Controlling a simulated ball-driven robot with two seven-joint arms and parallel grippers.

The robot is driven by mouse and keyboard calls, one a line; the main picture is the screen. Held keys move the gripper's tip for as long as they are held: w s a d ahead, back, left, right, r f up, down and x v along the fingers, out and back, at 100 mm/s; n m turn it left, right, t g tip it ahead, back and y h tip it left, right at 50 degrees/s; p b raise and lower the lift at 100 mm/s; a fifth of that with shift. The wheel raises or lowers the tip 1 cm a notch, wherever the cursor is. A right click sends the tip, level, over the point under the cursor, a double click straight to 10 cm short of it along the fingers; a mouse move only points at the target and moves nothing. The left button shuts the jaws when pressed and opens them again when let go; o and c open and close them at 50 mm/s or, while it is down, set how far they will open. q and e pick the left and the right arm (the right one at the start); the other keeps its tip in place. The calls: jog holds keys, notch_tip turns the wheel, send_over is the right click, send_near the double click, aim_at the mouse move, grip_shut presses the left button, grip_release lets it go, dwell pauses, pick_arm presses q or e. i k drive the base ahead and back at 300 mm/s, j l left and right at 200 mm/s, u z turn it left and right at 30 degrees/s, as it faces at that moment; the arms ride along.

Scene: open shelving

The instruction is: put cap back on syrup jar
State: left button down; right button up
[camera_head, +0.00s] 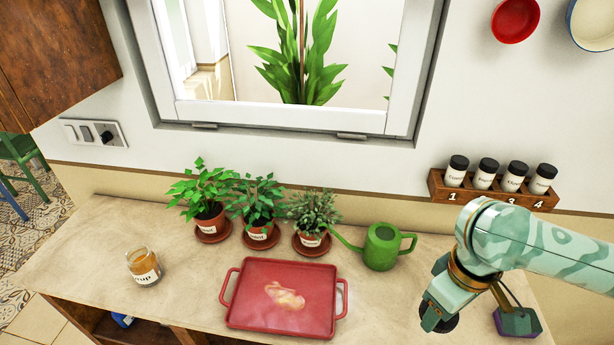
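The syrup jar (143,268) is a small glass jar with amber contents and a white label. It stands at the left of the counter and its top looks open, with no cap on it. My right gripper (440,314) is at the lower right, pointing down over the counter, well to the right of the jar. A dark round thing (449,322) shows at its fingertips; I cannot tell whether it is the cap or whether the fingers are shut on it. My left gripper is not in view.
A red tray (262,320) lies mid-counter, between the jar and my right gripper. Several potted plants (258,231) and a green watering can (382,248) stand behind it. A spice rack (490,191) is on the wall. A purple and green object (518,323) sits at right. The counter around the jar is clear.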

aim_at(145, 267)
jog(key=i+j+u, duration=0.15)
jog(key=j+u, duration=0.2)
jog(key=i+j+u, duration=0.15)
jog(key=j+u, duration=0.25)
jog(key=i+j+u, duration=0.15)
jog(key=u, duration=0.2)
